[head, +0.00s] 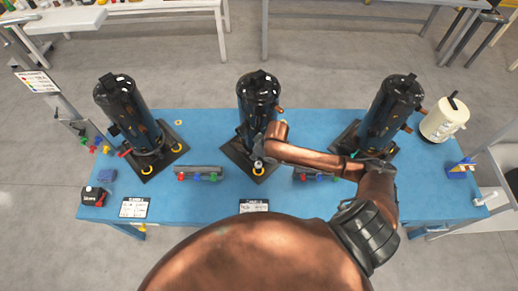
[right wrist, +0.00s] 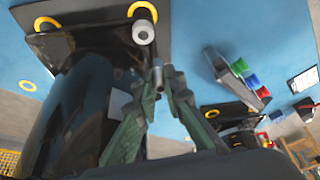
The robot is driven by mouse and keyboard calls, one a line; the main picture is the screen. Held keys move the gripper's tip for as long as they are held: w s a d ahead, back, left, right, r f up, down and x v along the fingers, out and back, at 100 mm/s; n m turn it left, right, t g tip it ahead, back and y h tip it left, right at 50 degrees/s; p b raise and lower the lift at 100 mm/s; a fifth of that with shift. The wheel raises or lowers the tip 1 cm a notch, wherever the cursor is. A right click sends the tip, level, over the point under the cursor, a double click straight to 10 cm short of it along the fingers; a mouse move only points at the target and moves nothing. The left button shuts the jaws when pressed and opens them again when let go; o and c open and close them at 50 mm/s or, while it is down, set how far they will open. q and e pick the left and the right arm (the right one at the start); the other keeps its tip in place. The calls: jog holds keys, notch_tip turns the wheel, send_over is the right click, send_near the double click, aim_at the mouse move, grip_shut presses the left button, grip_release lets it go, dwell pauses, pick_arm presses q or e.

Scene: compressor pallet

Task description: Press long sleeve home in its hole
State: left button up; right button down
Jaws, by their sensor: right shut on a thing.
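My right gripper (head: 258,152) is at the front of the middle black compressor (head: 259,92), low over its base plate. In the right wrist view its green fingers (right wrist: 160,82) are closed on a slim grey metal piece, apparently the long sleeve (right wrist: 158,70). The sleeve's far end is near a pale round part (right wrist: 143,32) with a dark centre, which stands at a yellow ring (right wrist: 143,11) on the plate. The pale part also shows in the head view (head: 258,164). Whether the sleeve touches it, I cannot tell. My left gripper is not in view.
Black compressors stand left (head: 128,108) and right (head: 390,108) on the blue table (head: 220,205). A rack with coloured parts (head: 198,173) lies left of the middle plate; another is partly behind my right arm. A cream canister (head: 443,120) stands at right. The front left-centre is mostly clear.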

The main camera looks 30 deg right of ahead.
jog(key=f, duration=0.1)
jog(key=d+f, duration=0.1)
jog(key=f, duration=0.1)
jog(key=shift+w+d+f, duration=0.1)
jog(key=shift+d, duration=0.25)
jog(key=shift+f, duration=0.95)
jog(key=shift+f+b, duration=0.35)
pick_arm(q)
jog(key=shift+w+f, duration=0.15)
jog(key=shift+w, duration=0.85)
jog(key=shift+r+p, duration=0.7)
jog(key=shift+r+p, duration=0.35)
